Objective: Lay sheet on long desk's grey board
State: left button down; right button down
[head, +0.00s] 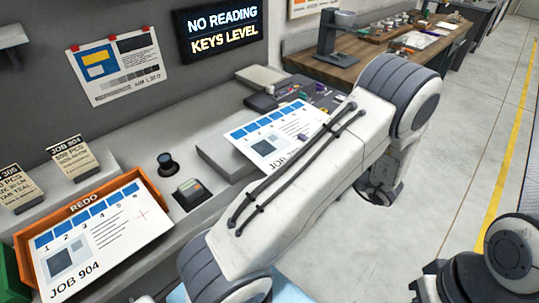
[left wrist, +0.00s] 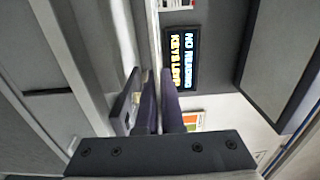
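A white printed sheet (head: 262,146) with a row of blue squares lies level over the grey board (head: 220,158) on the long desk. My arm covers its right and near parts. My left gripper (head: 302,137) mostly hides behind my arm; a small purple-grey fingertip shows on top of the sheet. In the left wrist view its two fingers (left wrist: 158,105) are close together on a thin pale edge, which looks like the sheet edge-on. I cannot tell whether the sheet touches the board. My right gripper is out of view.
An orange REDO tray (head: 167,218) at the left holds another sheet, marked JOB 904 (head: 100,235). A round black knob (head: 167,163) and a small device (head: 192,193) stand left of the board. A lit sign (head: 222,30) hangs on the wall. A wooden bench (head: 345,72) stands beyond.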

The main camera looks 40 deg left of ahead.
pick_arm(q)
jog(key=s+a+f+p, duration=0.2)
jog(key=s+a+f, duration=0.1)
jog(key=a+f, duration=0.5)
jog(key=shift+s+f, duration=0.3)
jog(key=shift+f, duration=0.35)
jog(key=shift+f, duration=0.1)
jog(key=shift+f, duration=0.15)
jog(key=c, duration=1.1)
grip_release()
jog(key=shift+o, duration=0.2)
